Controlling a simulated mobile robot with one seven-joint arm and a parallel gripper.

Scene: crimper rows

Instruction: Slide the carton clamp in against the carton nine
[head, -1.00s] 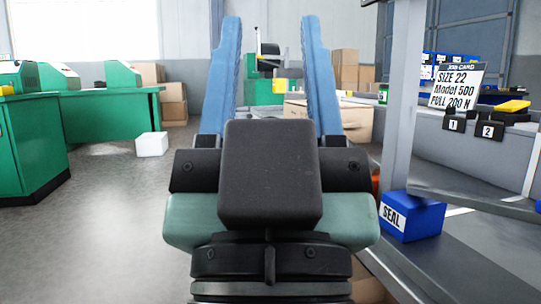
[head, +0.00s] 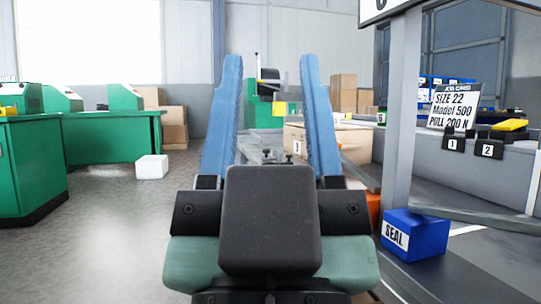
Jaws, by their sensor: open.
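My gripper (head: 271,62) points away from the camera with its two long blue fingers spread wide; nothing is held between them. A tan carton (head: 357,142) stands beyond the fingers, partly hidden by the right finger. A small white tag reading 3 (head: 297,147) shows between the fingers at the carton's left end. Low grey metal hardware (head: 268,156) lies between the fingers beyond my gripper body; I cannot tell whether it is the carton clamp. No carton marked nine can be made out.
A blue SEAL box (head: 415,235) sits on the dark bench at right, beside a grey post (head: 402,110). Behind are a job card (head: 454,108) and black tags 1 and 2. Green benches (head: 110,137) and a white box (head: 151,167) stand left, with open floor between.

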